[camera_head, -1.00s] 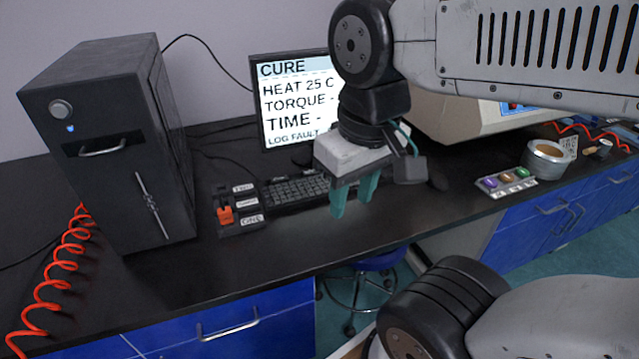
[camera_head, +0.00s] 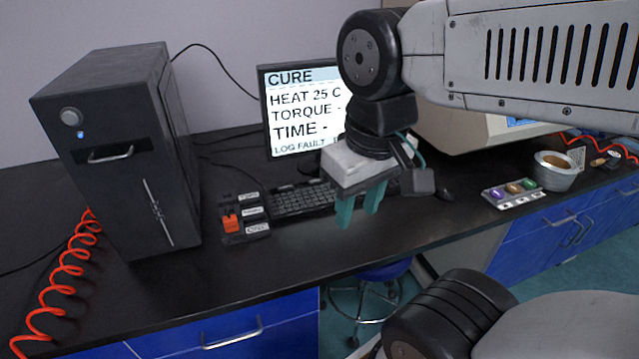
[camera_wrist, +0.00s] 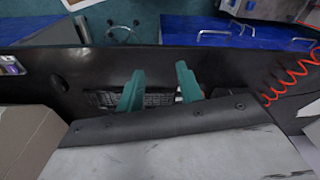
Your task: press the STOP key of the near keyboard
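A black keyboard (camera_head: 300,201) lies on the dark bench in front of the monitor. In the wrist view the keyboard (camera_wrist: 159,99) shows between and beside my fingers. Its key labels are too small to read, so I cannot tell which key is STOP. In the head view my gripper (camera_head: 361,205) hangs over the keyboard's right end and hides part of it. Its two teal fingers point down, apart and empty. In the wrist view the open gripper (camera_wrist: 160,74) also has nothing between its fingertips. I cannot tell its exact height above the keys.
A labelled switch box (camera_head: 243,222) with an orange switch sits left of the keyboard. A dark cabinet (camera_head: 120,150) stands further left. The monitor (camera_head: 300,110) is behind. A mouse (camera_head: 444,194), a tray of coloured pieces (camera_head: 515,193) and a bowl (camera_head: 555,178) lie right.

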